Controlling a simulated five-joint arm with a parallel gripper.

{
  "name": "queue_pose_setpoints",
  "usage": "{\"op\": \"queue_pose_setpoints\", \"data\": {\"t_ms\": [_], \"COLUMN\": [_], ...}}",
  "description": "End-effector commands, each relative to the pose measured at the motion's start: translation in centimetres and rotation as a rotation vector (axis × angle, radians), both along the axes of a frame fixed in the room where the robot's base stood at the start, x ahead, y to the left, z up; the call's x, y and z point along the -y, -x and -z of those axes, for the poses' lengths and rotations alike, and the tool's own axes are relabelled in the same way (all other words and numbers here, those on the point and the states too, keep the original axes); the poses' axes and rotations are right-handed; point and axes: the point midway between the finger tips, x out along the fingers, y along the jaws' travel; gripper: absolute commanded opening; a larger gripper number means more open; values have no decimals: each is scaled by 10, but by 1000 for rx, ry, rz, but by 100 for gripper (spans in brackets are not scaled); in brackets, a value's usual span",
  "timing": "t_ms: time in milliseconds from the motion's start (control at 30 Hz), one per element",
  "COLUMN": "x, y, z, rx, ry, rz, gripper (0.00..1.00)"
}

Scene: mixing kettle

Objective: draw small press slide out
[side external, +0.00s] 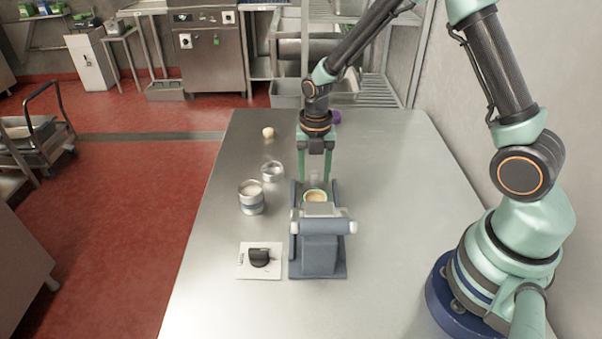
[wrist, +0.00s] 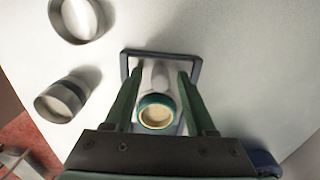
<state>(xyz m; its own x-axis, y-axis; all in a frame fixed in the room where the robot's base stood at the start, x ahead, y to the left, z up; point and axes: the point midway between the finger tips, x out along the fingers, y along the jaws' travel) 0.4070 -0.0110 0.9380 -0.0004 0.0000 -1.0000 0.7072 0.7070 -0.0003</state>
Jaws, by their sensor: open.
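The small press (side external: 319,256) is a blue-grey device standing on the steel table. Its slide lies at the far side, with a round teal-rimmed dish (side external: 315,195) holding something cream-coloured. The dish also shows in the wrist view (wrist: 157,112), with a pale upright peg (wrist: 160,76) just beyond it. A dark grey rectangular frame (wrist: 161,53) surrounds the far end. My gripper (side external: 314,178) points down over this far end. In the wrist view its open fingers (wrist: 161,74) stand on either side of the peg and dish. I cannot tell whether they touch anything.
A metal can (side external: 251,198) and a smaller ring-shaped tin (side external: 272,171) stand left of the press. A pale round object (side external: 268,132) lies farther back. The table's right side (side external: 410,190) is clear.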

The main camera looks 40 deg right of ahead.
Motion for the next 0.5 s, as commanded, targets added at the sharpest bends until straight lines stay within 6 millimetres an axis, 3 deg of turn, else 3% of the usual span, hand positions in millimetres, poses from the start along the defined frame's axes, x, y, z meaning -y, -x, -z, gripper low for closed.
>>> {"op": "queue_pose_setpoints", "data": {"t_ms": [500], "x": [0], "y": [0], "z": [-47], "rx": [3], "ry": [0], "rz": [0], "gripper": [56]}}
